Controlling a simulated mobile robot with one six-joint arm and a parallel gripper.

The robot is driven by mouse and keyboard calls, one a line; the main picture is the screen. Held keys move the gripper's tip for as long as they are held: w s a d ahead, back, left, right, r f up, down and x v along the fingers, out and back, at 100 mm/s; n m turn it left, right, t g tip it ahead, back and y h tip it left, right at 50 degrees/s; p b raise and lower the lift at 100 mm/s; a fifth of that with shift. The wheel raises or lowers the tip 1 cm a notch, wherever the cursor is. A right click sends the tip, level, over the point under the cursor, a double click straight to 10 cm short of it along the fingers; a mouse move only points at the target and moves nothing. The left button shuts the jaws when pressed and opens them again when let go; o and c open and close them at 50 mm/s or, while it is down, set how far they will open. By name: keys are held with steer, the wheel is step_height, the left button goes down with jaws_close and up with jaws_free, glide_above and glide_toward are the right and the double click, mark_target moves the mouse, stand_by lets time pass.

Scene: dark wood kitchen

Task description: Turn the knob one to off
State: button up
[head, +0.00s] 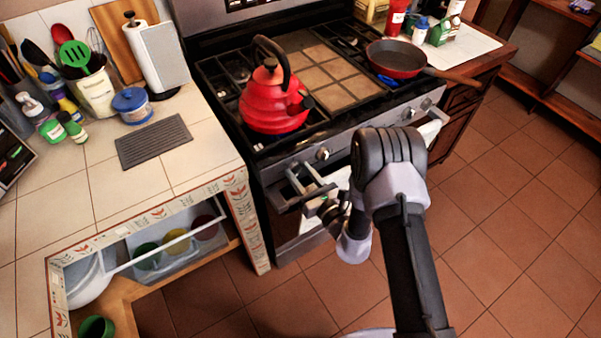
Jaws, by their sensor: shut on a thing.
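The stove (284,160) has a row of knobs along its front edge. My gripper (294,184) is at the left end of this front panel, with its fingers closed around the leftmost knob, which they largely hide. The knob's turn angle cannot be read. Another silver knob (323,154) shows just to the right of the fingers, free of them. More knobs (413,114) sit further right, beyond my arm.
A red kettle (272,103) stands on the near left burner, above my gripper. A tiled counter (190,150) adjoins on the left. Floor at right is clear.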

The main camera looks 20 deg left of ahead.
steer(key=m+p, duration=0.1)
steer(key=m, duration=0.5)
steer(key=shift+d+f, duration=0.1)
steer(key=m+p, duration=0.1)
steer(key=m, duration=0.5)
steer(key=shift+f+m, duration=0.1)
steer(key=shift+m, duration=0.2)
steer(key=m+p, duration=0.1)
steer(key=m, duration=0.5)
steer(key=shift+f, duration=0.15)
steer(key=m, duration=0.7)
steer(key=shift+f, duration=0.15)
steer(key=o, duration=1.4)
steer(key=shift+c, duration=0.2)
steer(key=shift+d, duration=0.1)
